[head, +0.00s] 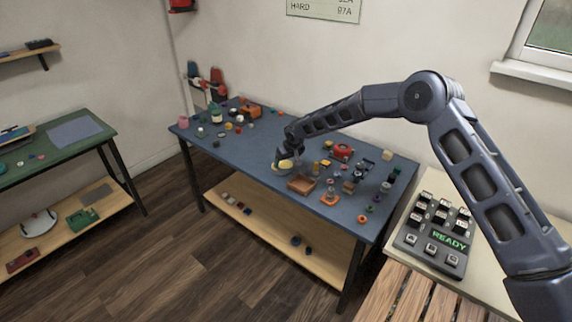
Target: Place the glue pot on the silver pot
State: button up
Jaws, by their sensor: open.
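My gripper (288,156) is open above the middle of the blue workbench (250,147), pointing down. A pale yellow round thing (282,167) lies just beneath it, and a greyish rim seems to show around it. At this size I cannot tell whether these are the glue pot and the silver pot. I also cannot tell whether the fingers touch the yellow thing. A white and green bottle (216,114) stands at the left of the bench.
A brown tray (301,184) lies right of the gripper, with a red round thing (342,150) behind it. Small coloured parts crowd both bench ends. The bench's front-left part is clear. A keypad marked READY (435,236) lies on a side table at right.

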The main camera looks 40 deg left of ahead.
jog(key=v, duration=0.9)
jog(key=shift+r, duration=0.3)
jog(key=shift+d, duration=0.15)
